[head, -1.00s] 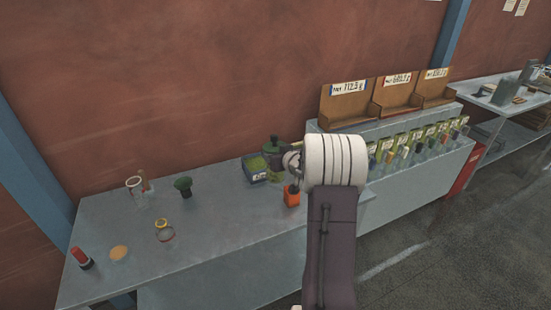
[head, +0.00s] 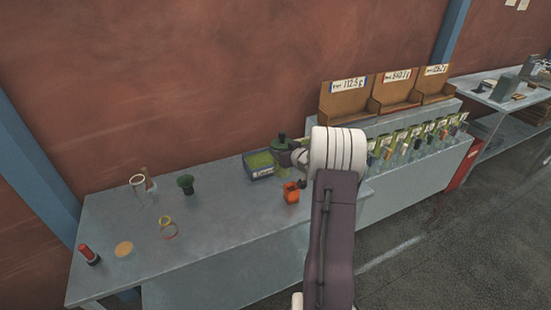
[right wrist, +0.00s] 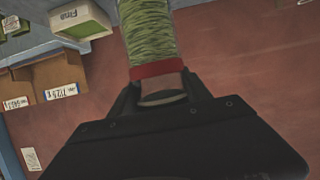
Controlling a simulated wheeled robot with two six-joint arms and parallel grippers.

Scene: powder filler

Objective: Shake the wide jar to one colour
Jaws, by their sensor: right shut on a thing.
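In the right wrist view, my right gripper (right wrist: 160,97) is shut on the wide jar (right wrist: 150,35). A red band (right wrist: 157,69) circles the jar at the gripper's end. The visible contents are streaked in lighter and darker green. The jar's far end is cut off by the picture's top edge. In the head view, my white wrist link hides most of the gripper (head: 299,157). A dark green part (head: 282,142) shows just left of it, above the counter; I cannot tell whether it belongs to the jar. My left gripper is not in view.
An open box of green material (head: 260,165) and an orange container (head: 291,192) stand close below the right wrist. A dark green piece (head: 186,183), a clear cylinder (head: 138,187) and a red-topped tube (head: 88,254) stand left.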

